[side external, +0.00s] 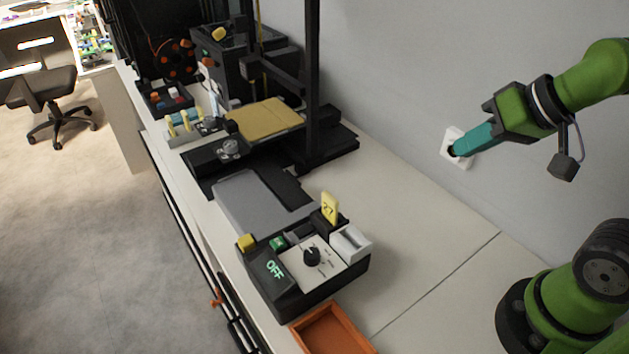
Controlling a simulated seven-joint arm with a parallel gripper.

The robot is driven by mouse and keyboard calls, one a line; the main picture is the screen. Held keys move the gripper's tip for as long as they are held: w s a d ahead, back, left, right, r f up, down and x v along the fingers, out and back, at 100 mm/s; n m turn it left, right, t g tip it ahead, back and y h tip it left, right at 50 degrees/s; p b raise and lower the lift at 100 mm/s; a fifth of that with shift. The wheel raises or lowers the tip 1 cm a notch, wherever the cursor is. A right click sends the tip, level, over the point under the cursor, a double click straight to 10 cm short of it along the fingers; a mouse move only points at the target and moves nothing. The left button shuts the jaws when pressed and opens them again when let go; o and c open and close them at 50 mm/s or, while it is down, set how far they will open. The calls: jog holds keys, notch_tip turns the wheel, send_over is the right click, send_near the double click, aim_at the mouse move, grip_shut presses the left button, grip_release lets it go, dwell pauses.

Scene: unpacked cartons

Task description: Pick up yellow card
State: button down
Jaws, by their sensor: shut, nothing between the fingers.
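A yellow card (330,207) with dark markings that look like "27" stands upright in a black holder at the back right of a dark control box (300,272). The box has a lit green "OFF" display, a black knob on a white panel and a white part beside the card. My gripper (457,151) has teal fingers, is shut and empty, and points left at the upper right of the view. It is apart from the card, which is lower and to the left in the picture.
A 3D-printer-like machine with a tan plate (265,119) and a dark upright post (312,80) stands behind the box. A grey plate (258,198) lies behind the box. An orange tray (333,331) sits in front. The white tabletop (420,240) to the right is clear.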

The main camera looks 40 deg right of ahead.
jog(key=c, duration=1.1)
grip_release()
jog(key=shift+o, duration=0.2)
notch_tip(320, 180, up, 3)
jog(key=n+g+h, duration=0.2)
jog(key=n+g, duration=0.2)
jog(key=g, duration=0.3)
send_over(331, 196)
jog(key=f, duration=1.1)
jog(key=shift+s+a, duration=0.3)
jog(key=shift+s, duration=0.05)
jog(key=shift+w+d+f, duration=0.15)
jog(key=shift+w+f, duration=0.05)
jog(key=shift+f, duration=1.2)
jog(key=shift+w+d+f, duration=0.1)
jog(key=shift+w+f, duration=0.05)
jog(key=shift+f, duration=1.2)
